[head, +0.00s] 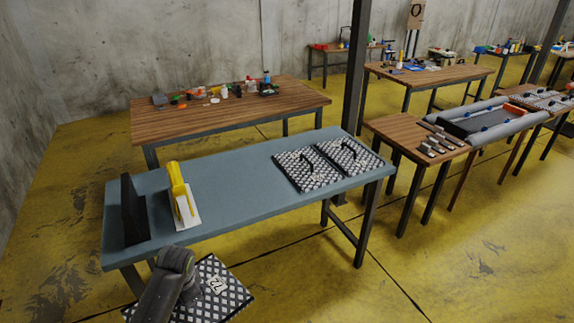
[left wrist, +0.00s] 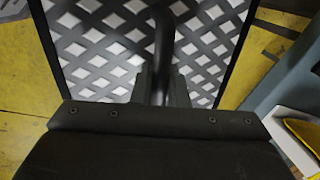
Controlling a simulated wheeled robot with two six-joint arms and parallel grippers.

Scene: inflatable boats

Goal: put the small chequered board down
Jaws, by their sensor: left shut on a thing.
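A small black-and-white chequered board (head: 228,287) with a white mark on it is in front of the blue-grey table's near edge, at the bottom left of the head view. My left arm reaches over it and hides part of it. In the left wrist view the board (left wrist: 92,45) fills the upper middle, with a black curved handle (left wrist: 164,40) rising from it. My left gripper (left wrist: 160,88) is shut on that handle. Yellow floor shows on both sides of the board. My right gripper is in neither view.
The blue-grey table (head: 240,180) carries two chequered boards with black handles (head: 307,170) (head: 348,154) at its right end. A yellow tool on a white base (head: 183,195) and a dark upright plate (head: 133,210) stand at its left end. Its middle is clear.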

